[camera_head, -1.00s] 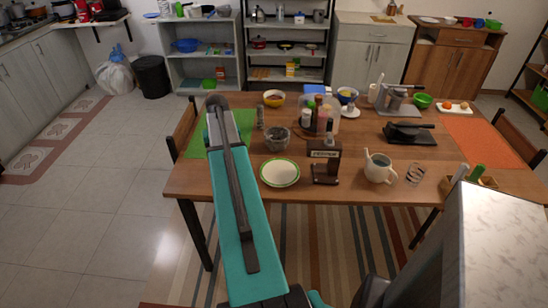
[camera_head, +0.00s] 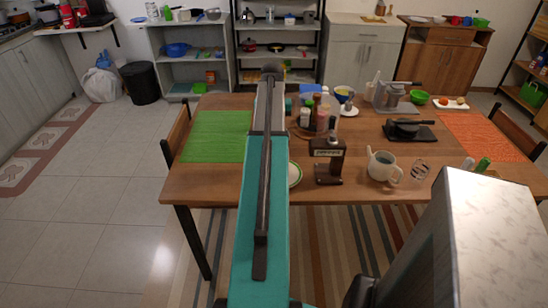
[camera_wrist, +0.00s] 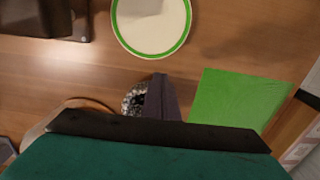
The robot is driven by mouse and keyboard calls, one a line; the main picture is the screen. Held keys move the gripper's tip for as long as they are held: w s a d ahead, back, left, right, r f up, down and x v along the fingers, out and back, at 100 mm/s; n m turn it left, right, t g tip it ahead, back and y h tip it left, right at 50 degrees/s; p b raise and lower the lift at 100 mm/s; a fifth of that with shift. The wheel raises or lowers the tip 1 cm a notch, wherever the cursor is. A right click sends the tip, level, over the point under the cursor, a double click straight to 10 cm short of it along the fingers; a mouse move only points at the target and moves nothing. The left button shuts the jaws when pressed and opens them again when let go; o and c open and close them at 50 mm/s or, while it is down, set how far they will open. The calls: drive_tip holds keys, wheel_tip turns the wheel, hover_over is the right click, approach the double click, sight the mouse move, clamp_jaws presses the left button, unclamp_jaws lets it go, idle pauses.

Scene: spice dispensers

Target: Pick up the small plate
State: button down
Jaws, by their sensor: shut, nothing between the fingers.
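The small plate is white with a green rim. In the head view only its right edge (camera_head: 296,175) shows beside my arm, near the table's front edge. In the wrist view the plate (camera_wrist: 152,20) lies flat on the wood at the top, cut off by the frame. My gripper (camera_wrist: 160,82) shows there as a dark, narrow shape below the plate in the picture. It is shut and empty, and apart from the plate in the image. Its height above the table is hard to tell. In the head view my arm hides the gripper.
A dark dispenser (camera_head: 328,162) stands right of the plate, with a teapot (camera_head: 382,167) farther right. A speckled bowl (camera_wrist: 133,100) is partly hidden by my gripper. A green mat (camera_head: 217,137) lies bare at the left. Bottles (camera_head: 322,113) stand behind.

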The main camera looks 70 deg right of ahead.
drive_tip(key=shift+s+d+f, duration=0.1)
drive_tip(key=shift+s, duration=0.15)
drive_tip(key=shift+f+p, duration=0.8)
drive_tip(key=shift+f, duration=4.15)
drive_tip(key=shift+s+a+p, duration=0.1)
drive_tip(key=shift+s+a, duration=0.5)
drive_tip(key=shift+a, duration=0.85)
drive_tip(key=shift+s+a+p, duration=0.15)
drive_tip(key=shift+s+a, duration=0.4)
drive_tip(key=shift+a, duration=0.95)
drive_tip(key=shift+s+a+p, duration=0.1)
drive_tip(key=shift+s+a, duration=0.5)
drive_tip(key=shift+a, duration=0.85)
drive_tip(key=shift+r, duration=0.15)
drive_tip(key=shift+w+r+p, duration=0.15)
drive_tip(key=shift+r+p, duration=0.25)
wheel_tip(320, 180, up, 9)
drive_tip(key=p, duration=0.6)
